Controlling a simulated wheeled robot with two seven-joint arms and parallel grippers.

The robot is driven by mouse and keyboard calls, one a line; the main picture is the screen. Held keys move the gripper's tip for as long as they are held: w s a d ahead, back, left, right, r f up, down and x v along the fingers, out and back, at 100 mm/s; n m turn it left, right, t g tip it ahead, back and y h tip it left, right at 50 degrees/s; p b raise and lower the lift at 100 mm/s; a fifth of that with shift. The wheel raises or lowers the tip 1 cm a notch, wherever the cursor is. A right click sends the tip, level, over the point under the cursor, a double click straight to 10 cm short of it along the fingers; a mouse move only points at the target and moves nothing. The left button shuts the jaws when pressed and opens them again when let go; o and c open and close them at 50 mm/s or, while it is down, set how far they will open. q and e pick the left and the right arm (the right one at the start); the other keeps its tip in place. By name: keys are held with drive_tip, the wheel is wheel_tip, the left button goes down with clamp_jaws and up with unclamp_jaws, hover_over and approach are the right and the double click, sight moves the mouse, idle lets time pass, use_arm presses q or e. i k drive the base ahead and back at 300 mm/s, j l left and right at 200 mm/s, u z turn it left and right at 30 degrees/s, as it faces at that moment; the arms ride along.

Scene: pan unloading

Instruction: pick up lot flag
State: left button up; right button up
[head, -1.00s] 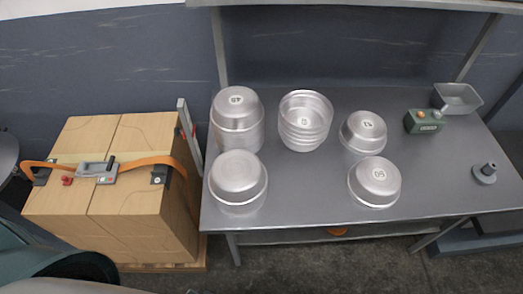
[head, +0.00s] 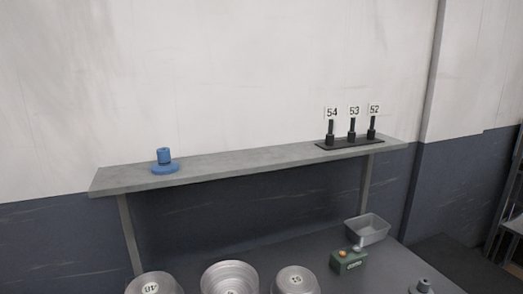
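Three lot flags stand in a row on a dark base plate (head: 350,144) at the right end of the shelf. Each has a black stem and a white number card: flag 54 (head: 331,127), flag 53 (head: 352,125) and flag 52 (head: 373,122). The stems are upright and apart from one another. Neither of my grippers shows in the head view.
A grey shelf (head: 235,164) runs above the metal table, with a blue spool-like object (head: 164,162) near its left end. Upturned pans (head: 229,278), a green box (head: 348,261) and an empty metal tray (head: 368,229) are on the table below. The shelf's middle is clear.

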sight(331, 112)
drive_tip(key=i+l, duration=0.2)
drive_tip(key=l, duration=0.15)
drive_tip(key=i+l, duration=0.15)
drive_tip(key=l, duration=0.2)
drive_tip(key=i+l+u, duration=0.1)
drive_tip(key=l, duration=0.25)
drive_tip(key=i+l, duration=0.45)
drive_tip(key=l, duration=0.3)
drive_tip(key=i+l+u, duration=0.1)
drive_tip(key=l, duration=0.25)
drive_tip(key=i+l, duration=0.25)
drive_tip(key=l, duration=0.15)
